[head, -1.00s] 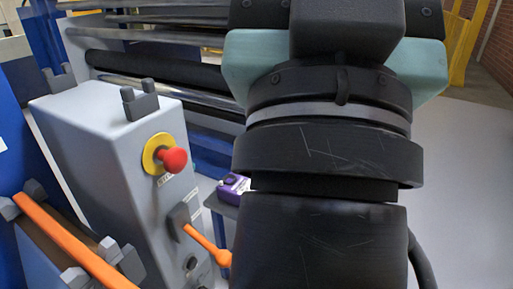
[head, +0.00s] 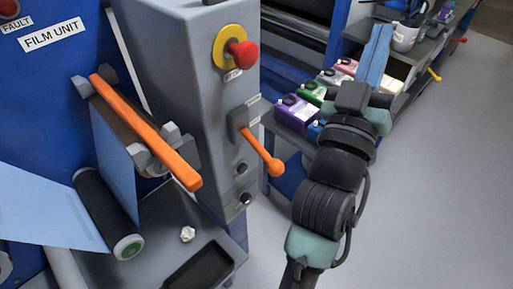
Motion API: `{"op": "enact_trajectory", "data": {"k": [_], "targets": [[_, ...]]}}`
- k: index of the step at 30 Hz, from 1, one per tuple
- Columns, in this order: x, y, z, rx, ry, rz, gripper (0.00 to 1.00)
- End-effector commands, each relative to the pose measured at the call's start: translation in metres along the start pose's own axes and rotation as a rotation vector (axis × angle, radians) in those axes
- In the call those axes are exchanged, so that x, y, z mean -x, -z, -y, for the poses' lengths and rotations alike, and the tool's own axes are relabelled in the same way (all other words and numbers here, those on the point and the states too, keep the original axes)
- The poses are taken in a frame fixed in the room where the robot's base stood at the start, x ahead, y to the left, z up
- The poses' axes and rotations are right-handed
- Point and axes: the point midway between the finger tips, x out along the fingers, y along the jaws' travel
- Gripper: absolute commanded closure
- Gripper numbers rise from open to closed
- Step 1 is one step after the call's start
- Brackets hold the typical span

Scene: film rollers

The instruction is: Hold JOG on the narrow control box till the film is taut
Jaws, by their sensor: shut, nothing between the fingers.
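The narrow grey control box (head: 200,85) stands upright left of centre in the head view. Its face carries a red mushroom button on a yellow disc (head: 241,54), an orange lever (head: 262,150) and two small dark buttons, an upper one (head: 243,169) and a lower one (head: 246,198). Their labels are too small to read. Pale blue film (head: 42,204) runs at the left by a dark roller (head: 104,212); its tautness is hard to judge. My arm shows right of the box, apart from it. My gripper's fingers do not show.
An orange-handled bar (head: 150,132) juts out left of the box. Several coloured containers, including a purple one (head: 294,112), stand on a shelf behind my arm. A grey ledge with a dark tray (head: 200,267) lies below. Open floor (head: 445,170) is at the right.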

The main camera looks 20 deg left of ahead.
Motion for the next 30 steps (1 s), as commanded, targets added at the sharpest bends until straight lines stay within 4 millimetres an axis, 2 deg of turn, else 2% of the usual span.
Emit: {"op": "enact_trajectory", "data": {"k": [1,6,12,15,18,21,24,30], "targets": [[0.015,-0.036,0.022,0.045,0.041,0.032,1.0],[0.07,-0.123,0.084,0.182,0.189,0.085,1.0],[0.156,-0.203,0.147,0.293,0.395,0.12,1.0],[0.195,-0.229,0.169,0.323,0.484,0.127,1.0],[0.226,-0.246,0.183,0.342,0.552,0.13,1.0],[0.245,-0.256,0.192,0.35,0.596,0.131,1.0],[0.254,-0.26,0.196,0.354,0.615,0.132,1.0],[0.255,-0.26,0.196,0.354,0.618,0.131,1.0]]}}
